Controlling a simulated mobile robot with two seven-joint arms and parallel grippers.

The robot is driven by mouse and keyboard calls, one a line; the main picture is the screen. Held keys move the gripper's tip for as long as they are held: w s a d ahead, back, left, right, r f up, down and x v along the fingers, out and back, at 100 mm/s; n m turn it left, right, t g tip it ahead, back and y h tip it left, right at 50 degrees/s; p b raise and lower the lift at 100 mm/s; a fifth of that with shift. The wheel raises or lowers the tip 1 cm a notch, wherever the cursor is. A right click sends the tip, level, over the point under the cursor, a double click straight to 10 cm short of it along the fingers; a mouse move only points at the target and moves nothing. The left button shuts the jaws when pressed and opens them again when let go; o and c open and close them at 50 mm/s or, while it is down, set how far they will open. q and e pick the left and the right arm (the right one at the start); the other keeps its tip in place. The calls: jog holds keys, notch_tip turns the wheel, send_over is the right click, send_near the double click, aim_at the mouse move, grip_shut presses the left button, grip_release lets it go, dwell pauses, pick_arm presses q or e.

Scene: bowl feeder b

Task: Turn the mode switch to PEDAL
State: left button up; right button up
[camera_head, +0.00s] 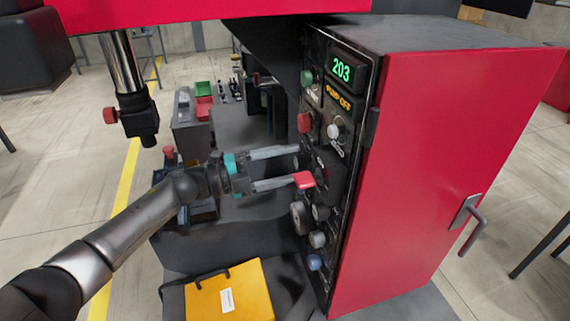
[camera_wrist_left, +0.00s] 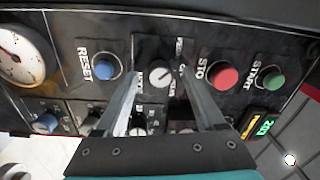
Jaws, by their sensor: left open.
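The mode switch looks to be the round silver selector knob (camera_wrist_left: 160,76) on the dark control panel (camera_wrist_left: 209,45), between RESET and STOP in the left wrist view. It has a dark pointer mark; the small labels around it are hard to read. My left gripper (camera_head: 298,166) is open and faces the panel in the head view. In the left wrist view its two fingers (camera_wrist_left: 160,84) reach toward the knob, one on each side. I cannot tell whether they touch it. In the head view the knob is hidden around the fingertips. My right gripper is not in view.
A blue RESET button (camera_wrist_left: 108,67), a red STOP button (camera_wrist_left: 223,76) and a green START button (camera_wrist_left: 274,80) flank the knob. A red piece (camera_head: 304,180) is by the lower fingertip. A gauge (camera_wrist_left: 20,54) and smaller knobs are close by.

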pick_arm(q)
jog(key=shift+a, duration=0.1)
jog(key=b+v, duration=0.4)
jog(key=v, duration=1.1)
jog(key=shift+s+f, duration=0.1)
